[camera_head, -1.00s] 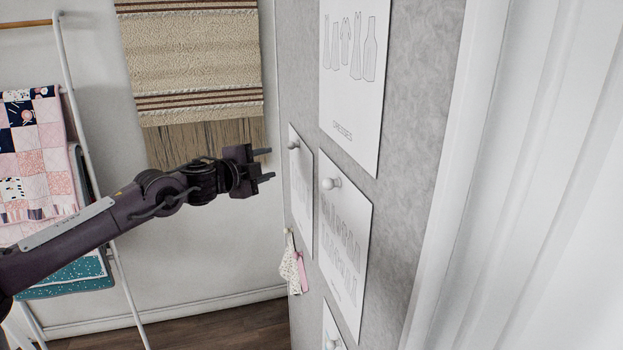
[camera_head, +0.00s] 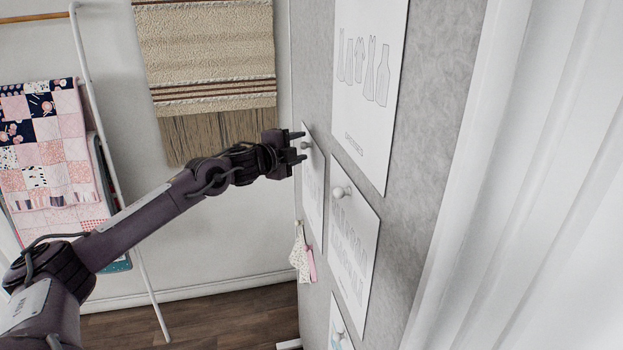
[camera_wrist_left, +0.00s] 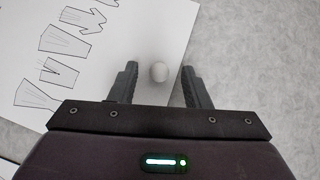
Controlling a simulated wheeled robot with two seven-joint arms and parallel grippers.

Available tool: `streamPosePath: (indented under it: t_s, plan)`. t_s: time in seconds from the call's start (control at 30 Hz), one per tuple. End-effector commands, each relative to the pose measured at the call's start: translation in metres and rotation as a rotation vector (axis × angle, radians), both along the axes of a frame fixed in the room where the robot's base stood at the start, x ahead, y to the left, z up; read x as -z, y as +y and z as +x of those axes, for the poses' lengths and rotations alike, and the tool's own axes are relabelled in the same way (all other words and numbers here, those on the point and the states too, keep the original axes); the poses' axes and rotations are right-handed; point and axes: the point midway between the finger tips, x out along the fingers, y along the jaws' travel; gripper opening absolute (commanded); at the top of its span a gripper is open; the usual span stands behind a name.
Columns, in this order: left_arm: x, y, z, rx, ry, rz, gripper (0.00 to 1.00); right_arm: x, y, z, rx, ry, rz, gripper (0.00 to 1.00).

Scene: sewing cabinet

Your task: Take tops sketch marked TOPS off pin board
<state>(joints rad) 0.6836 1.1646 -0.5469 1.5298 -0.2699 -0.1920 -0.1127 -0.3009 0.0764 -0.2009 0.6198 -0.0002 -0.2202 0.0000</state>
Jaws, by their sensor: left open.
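A white paper sketch (camera_head: 314,200) hangs on the far part of the grey pin board (camera_head: 430,110), under a white round-headed pin (camera_head: 306,146). My left gripper (camera_head: 299,147) is open, with its fingertips at this pin. The sketch (camera_wrist_left: 110,62) there shows outlined garments. No TOPS label is readable in either view. My right gripper is out of view.
Another pinned sketch (camera_head: 352,240) hangs to the right, a dresses sheet (camera_head: 365,90) above it, and part of another sheet (camera_head: 340,333) below. A small fabric piece (camera_head: 300,258) hangs at the board's edge. A woven hanging (camera_head: 207,70) and a quilt rack (camera_head: 105,150) stand left.

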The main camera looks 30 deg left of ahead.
Motion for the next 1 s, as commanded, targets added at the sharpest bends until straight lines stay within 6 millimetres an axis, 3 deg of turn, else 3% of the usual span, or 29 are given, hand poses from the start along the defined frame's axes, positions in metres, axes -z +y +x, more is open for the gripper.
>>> streamPosePath:
  t_s: [0.33, 0.67, 1.0]
  plan:
    - [0.0022, -0.0013, 0.0069, 0.001, 0.001, 0.002, 0.42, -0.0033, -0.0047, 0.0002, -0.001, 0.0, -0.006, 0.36]
    - [0.0023, -0.0013, 0.0068, 0.001, 0.001, 0.001, 0.01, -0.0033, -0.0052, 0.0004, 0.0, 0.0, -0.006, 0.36]
    - [0.0017, -0.0007, 0.0062, 0.002, 0.0, 0.002, 0.01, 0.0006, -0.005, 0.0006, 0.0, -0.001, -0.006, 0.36]
